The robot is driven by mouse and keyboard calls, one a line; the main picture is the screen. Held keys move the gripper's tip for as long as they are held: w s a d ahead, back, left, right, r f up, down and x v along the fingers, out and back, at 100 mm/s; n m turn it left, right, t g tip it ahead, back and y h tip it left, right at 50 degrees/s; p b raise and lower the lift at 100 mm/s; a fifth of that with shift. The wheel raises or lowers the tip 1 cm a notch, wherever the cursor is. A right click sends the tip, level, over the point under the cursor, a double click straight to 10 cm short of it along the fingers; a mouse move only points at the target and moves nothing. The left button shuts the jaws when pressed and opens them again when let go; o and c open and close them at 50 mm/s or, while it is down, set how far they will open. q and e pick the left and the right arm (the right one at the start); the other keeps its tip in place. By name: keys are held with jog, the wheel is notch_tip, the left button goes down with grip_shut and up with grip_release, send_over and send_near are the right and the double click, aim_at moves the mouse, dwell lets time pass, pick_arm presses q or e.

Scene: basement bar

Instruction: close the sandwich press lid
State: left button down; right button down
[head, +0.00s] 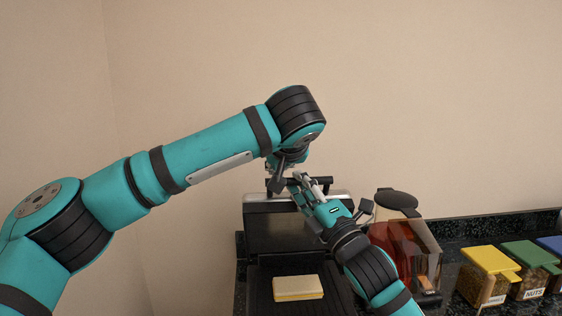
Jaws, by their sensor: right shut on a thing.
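The sandwich press stands on the dark counter with its lid (275,232) raised, nearly upright. A dark handle bar (322,181) runs along the lid's top edge. The lower plate (337,298) lies flat in front, with a pale yellow block, perhaps a sandwich (298,288), on it. My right gripper (300,183) reaches up from the lower right and is shut on the lid handle. My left gripper (281,178) is close beside it at the handle's left part. Its fingers are mostly hidden behind its own wrist, so I cannot tell whether they are open or touching the bar.
A clear container with red-brown contents and a dark round lid (397,199) stands right of the press, close behind my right forearm. Further right are bins with yellow (489,260), green (528,254) and blue lids. A plain wall is behind.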

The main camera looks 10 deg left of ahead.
pick_arm(q)
jog(key=shift+s+d+f, duration=0.1)
jog(key=shift+s+f, duration=0.15)
jog(key=shift+s, duration=0.05)
jog(key=shift+s+d+f+t, duration=0.1)
jog(key=shift+s+d+t, duration=0.15)
jog(key=shift+s, duration=0.35)
pick_arm(e)
jog(key=shift+d+r, duration=0.1)
jog(key=shift+r, duration=0.05)
